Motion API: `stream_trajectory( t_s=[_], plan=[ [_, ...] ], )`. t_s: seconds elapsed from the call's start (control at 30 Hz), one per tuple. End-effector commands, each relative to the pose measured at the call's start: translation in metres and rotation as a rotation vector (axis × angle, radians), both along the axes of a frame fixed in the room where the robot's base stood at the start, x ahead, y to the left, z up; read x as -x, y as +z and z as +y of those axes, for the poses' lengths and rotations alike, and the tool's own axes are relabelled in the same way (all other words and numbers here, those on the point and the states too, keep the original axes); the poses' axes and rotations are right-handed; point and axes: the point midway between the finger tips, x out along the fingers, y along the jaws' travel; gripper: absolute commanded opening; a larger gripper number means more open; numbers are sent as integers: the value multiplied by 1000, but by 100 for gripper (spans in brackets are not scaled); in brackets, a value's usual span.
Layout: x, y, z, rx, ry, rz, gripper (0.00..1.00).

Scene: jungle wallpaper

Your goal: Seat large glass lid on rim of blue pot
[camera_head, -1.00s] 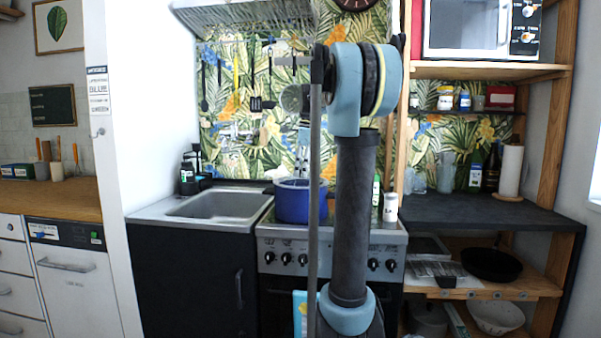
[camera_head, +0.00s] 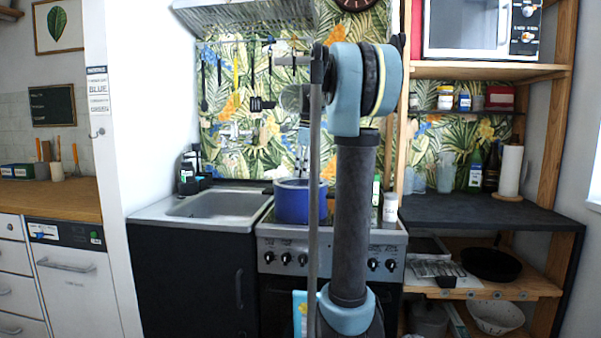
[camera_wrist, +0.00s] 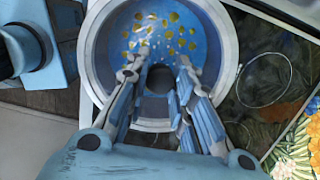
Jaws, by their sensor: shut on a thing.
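The blue pot (camera_head: 291,203) stands on the stove, left of my arm. In the wrist view, a round, pale grey ring, which looks like the glass lid's rim (camera_wrist: 93,45), surrounds a blue interior with yellow patches seen below. My gripper (camera_wrist: 160,72) is shut on the lid's dark knob (camera_wrist: 159,80) near the middle of the ring. The lid appears roughly centred over the pot. I cannot tell whether its rim touches the pot's rim. In the head view, the pole and arm hide part of the pot, and the lid is not clear.
The stove (camera_head: 283,258) has knobs along its front. A sink (camera_head: 215,206) lies to its left, and a dark counter (camera_head: 480,212) to its right. A white bottle (camera_head: 390,207) stands right of my arm. A thin ring (camera_wrist: 264,80) shows on the dark surface right of the pot.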

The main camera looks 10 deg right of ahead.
Motion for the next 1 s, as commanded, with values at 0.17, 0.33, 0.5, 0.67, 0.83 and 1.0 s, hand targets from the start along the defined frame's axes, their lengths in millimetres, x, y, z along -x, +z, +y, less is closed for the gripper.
stream_trajectory(
  t_s=[0.17,0.33,0.5,0.67,0.83,1.0],
  plan=[
    [0,0,0,0,0,0,0],
    [0,0,0,0,0,0,33],
    [0,0,0,0,0,0,46],
    [0,0,0,0,0,0,46],
    [0,6,-1,0,0,0,46],
    [1,27,-4,0,0,0,46]
  ],
)
